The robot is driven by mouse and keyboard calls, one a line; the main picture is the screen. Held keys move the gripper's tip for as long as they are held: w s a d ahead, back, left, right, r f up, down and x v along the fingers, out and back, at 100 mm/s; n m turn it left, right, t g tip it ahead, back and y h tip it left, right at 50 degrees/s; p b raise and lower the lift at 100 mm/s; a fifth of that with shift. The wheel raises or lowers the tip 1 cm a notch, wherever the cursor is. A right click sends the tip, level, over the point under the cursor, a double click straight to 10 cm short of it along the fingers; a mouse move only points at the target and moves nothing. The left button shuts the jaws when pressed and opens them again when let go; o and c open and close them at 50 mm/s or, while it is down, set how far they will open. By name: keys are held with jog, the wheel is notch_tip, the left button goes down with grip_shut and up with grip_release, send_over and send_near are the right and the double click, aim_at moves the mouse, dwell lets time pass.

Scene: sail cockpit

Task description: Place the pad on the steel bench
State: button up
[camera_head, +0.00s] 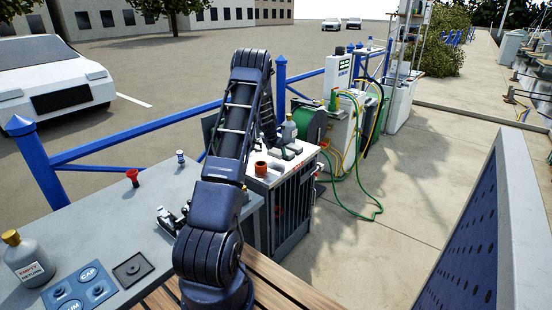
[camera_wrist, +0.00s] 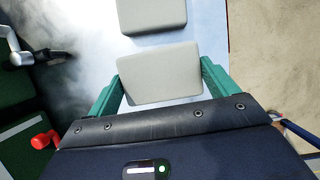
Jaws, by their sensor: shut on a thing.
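In the wrist view, a light grey pad (camera_wrist: 158,73) sits between the green fingers of my gripper (camera_wrist: 160,70), which is shut on it. A second light grey block (camera_wrist: 150,15) lies just beyond it on a pale surface (camera_wrist: 208,28); a gap shows between the two. I cannot tell whether the held pad touches that surface. In the head view, the grey bench (camera_head: 90,222) fills the lower left. My arm reaches over the area beside it, and my gripper and the pad are hidden there.
A grey bottle (camera_head: 27,262), blue plate (camera_head: 82,290), dark square plate (camera_head: 132,269) and red fitting (camera_head: 132,177) stand on the bench. A light-topped cabinet with an orange cup (camera_head: 261,169) is behind my arm. A blue railing (camera_head: 140,132) runs behind; a perforated panel (camera_head: 475,250) stands at right.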

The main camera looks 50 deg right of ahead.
aim_at(276, 157)
jog(key=shift+f, duration=2)
jog(key=shift+f, duration=0.1)
jog(key=o, duration=0.8)
jog(key=v, duration=1.2)
